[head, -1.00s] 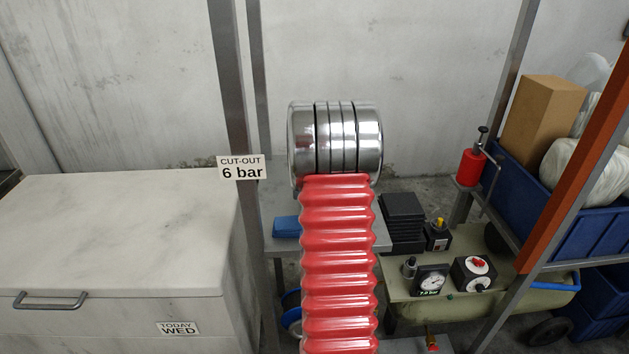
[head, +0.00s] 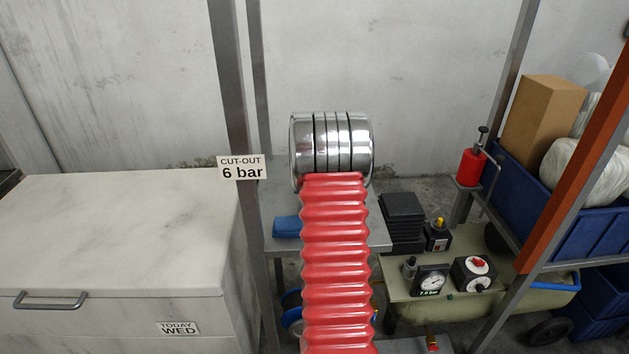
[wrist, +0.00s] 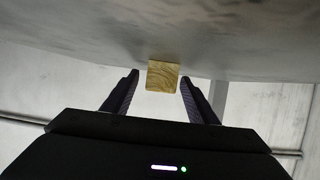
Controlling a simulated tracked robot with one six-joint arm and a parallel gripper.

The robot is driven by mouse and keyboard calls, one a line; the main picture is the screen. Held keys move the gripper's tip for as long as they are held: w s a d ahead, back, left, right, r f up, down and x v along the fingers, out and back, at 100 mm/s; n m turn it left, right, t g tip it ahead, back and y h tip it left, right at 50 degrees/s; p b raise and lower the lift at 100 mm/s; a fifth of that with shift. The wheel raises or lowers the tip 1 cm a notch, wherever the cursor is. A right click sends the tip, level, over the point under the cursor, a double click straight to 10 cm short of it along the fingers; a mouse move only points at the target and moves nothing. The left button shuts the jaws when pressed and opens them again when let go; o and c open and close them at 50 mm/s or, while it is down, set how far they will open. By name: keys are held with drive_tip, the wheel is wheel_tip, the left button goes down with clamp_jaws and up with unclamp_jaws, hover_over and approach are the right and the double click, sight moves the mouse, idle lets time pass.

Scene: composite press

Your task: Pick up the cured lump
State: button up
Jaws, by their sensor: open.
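A small yellow-brown block with a streaked face, which looks like the cured lump (wrist: 163,76), shows in the wrist view against the edge of a grey surface (wrist: 240,50). My gripper (wrist: 159,78) is open, with one dark finger on each side of the block in the picture. I see gaps between the block and both fingers. I cannot tell how far ahead of the fingertips it is. In the head view neither the block nor my gripper's fingers show; my red ribbed arm and its shiny metal end cover the middle.
A white chest (head: 110,235) with a handle stands at left, beside a grey post (head: 232,110). A grey shelf (head: 377,235) lies behind my arm. Black plates (head: 402,222), a gauge (head: 430,281) and a blue bin (head: 540,220) are at right.

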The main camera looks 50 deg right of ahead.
drive_tip(key=c, duration=1.2)
drive_tip(key=shift+o, duration=0.2)
drive_tip(key=shift+r, duration=0.15)
wheel_tip(320, 180, up, 10)
drive_tip(key=shift+f, duration=0.1)
